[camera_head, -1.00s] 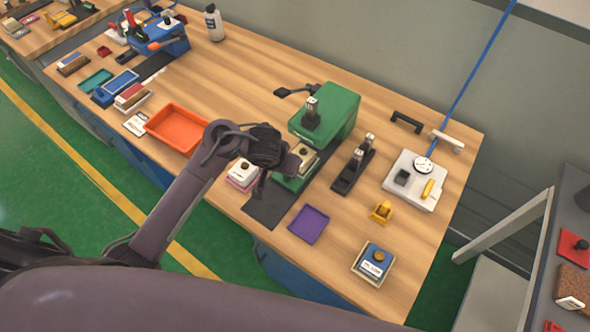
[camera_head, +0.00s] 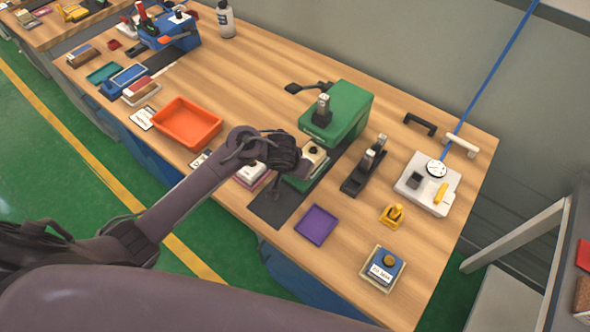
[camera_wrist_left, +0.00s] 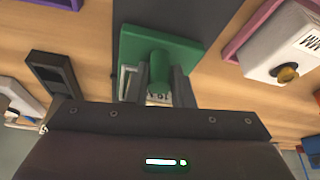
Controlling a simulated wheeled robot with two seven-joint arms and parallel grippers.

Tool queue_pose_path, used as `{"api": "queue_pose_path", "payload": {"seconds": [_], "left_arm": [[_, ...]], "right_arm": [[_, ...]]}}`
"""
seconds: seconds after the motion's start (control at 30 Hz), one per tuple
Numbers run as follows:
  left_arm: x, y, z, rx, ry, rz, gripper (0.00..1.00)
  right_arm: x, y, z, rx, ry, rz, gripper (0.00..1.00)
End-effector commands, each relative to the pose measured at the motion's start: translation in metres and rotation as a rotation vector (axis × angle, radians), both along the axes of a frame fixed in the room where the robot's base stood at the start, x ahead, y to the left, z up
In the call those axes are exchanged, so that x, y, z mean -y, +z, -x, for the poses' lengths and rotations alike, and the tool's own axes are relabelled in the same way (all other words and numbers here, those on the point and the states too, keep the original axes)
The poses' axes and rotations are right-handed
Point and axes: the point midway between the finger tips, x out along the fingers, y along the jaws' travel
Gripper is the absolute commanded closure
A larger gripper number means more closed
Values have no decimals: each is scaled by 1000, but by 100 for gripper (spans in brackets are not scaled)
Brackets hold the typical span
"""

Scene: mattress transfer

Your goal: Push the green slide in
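The green slide (camera_head: 305,181) sticks out at the front of the green press (camera_head: 354,108) on the wooden workbench. A pale block with a dark knob (camera_head: 315,153) sits over the slide, partly hidden by my left gripper (camera_head: 296,165). In the left wrist view the slide (camera_wrist_left: 187,45) is a green plate with a rounded green handle (camera_wrist_left: 160,70). The fingers of my left gripper (camera_wrist_left: 160,88) stand on both sides of this handle and look closed against it; the exact contact is hard to see. My right gripper is not in view.
A dark strip (camera_head: 268,209) lies in front of the press. A purple tray (camera_head: 317,225) and a black stand (camera_head: 362,170) are to its right. An orange tray (camera_head: 187,123) and a white block (camera_head: 250,172) are to its left. Bare wood lies behind the orange tray.

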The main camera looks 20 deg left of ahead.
Motion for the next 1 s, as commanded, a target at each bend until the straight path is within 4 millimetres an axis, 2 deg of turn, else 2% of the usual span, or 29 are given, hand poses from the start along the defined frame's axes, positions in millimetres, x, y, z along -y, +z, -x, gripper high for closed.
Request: {"api": "queue_pose_path", "payload": {"seconds": [0.03,0.13,0.17,0.4,0.7,1.0], "left_arm": [[0,0,0,0,0,0,86],[0,0,0,0,0,0,99],[0,0,0,0,0,0,100],[1,0,-4,1,1,1,100],[15,1,-43,2,2,1,100],[17,1,-47,4,1,2,100]], "right_arm": [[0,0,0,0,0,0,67],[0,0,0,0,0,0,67],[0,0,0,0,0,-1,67],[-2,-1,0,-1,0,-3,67],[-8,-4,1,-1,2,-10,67],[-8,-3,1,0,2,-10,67]]}}
